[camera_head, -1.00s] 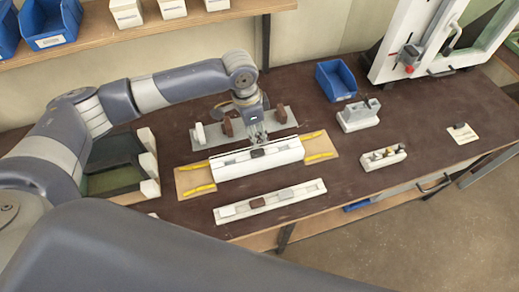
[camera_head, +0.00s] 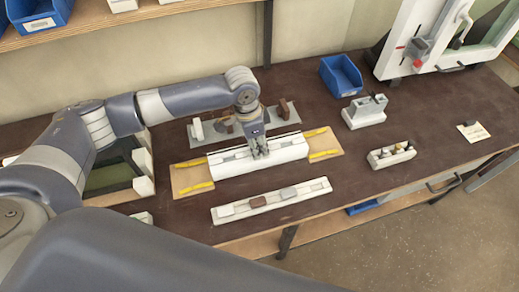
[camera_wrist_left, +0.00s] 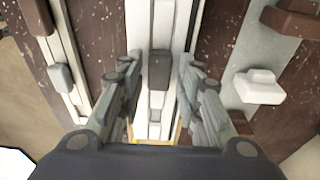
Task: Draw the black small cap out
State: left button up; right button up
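The white profile (camera_head: 230,164) lies across a tan board (camera_head: 191,181) with yellow strips at both ends. My left gripper (camera_head: 259,152) is over the middle of the profile, pointing down. In the left wrist view, a small black cap (camera_wrist_left: 160,70) sits in the profile's slot (camera_wrist_left: 161,30). My left gripper (camera_wrist_left: 160,82) is open there, one finger on each side of the cap, with visible gaps. In the head view my gripper hides the cap. My right gripper is not in view.
In front is a white rail (camera_head: 240,209) with a brown cap (camera_head: 258,202) and a grey cap (camera_head: 289,193). Behind the profile is a grey plate (camera_head: 181,134) with upright blocks. A blue bin (camera_head: 341,76) and white holders (camera_head: 365,112) stand to the right.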

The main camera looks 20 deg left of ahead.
pick_arm(q)
grip_shut()
jog(key=shift+r+p, duration=0.45)
dwell(0.3)
jog(key=shift+r+p, duration=0.3)
jog(key=shift+p, duration=0.1)
dwell(0.4)
jog(key=shift+r+p, duration=2.9)
jog(key=shift+p, duration=0.3)
jog(key=shift+r+p, duration=0.6)
jog(key=shift+r, duration=0.55)
